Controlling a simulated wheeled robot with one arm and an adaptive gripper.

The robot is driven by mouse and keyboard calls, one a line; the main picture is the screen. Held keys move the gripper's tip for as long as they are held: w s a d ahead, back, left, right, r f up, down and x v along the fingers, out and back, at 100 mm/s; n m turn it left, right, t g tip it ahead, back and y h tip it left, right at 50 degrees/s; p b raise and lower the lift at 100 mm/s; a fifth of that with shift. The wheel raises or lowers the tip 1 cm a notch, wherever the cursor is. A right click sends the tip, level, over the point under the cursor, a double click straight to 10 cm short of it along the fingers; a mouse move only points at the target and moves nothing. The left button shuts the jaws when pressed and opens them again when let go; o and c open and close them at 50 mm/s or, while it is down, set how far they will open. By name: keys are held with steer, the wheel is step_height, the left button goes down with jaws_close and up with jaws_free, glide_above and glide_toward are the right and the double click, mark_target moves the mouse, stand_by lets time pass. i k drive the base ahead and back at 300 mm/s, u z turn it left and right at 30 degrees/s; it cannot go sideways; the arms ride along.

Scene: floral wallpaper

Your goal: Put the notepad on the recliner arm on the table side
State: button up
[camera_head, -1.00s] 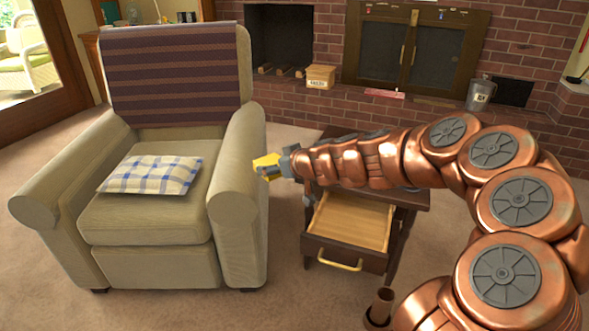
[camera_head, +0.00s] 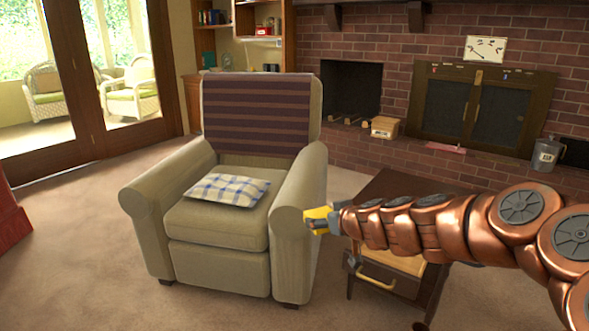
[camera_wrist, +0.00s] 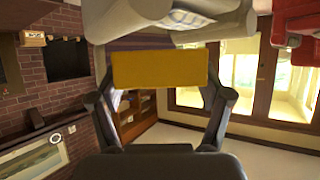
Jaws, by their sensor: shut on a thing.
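My gripper (camera_head: 328,219) is shut on a yellow notepad (camera_head: 315,216). The notepad also shows in the wrist view (camera_wrist: 160,82), spanning the gap between the two fingers. The beige recliner (camera_head: 215,222) stands left of it, with a striped cover on its back. Its right arm (camera_head: 292,190) is the one on the table side. The notepad appears at the right front edge of this arm; I cannot tell whether they touch. The dark side table (camera_head: 398,188) stands right of the recliner, partly hidden by my arm.
A checked cushion (camera_head: 228,189) lies on the recliner seat. The table's drawer (camera_head: 380,279) is open at the front. A brick fireplace (camera_head: 390,160) is behind. Carpet (camera_head: 90,250) is clear left of the recliner. The wrist view appears upside down.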

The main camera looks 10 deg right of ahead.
mark_target(299, 177)
steer(key=u, duration=0.6)
steer(key=i, duration=0.65)
steer(key=u, duration=0.7)
steer(key=i, duration=0.8)
steer(key=z, duration=0.75)
steer(key=i, duration=0.6)
steer(key=z, duration=0.6)
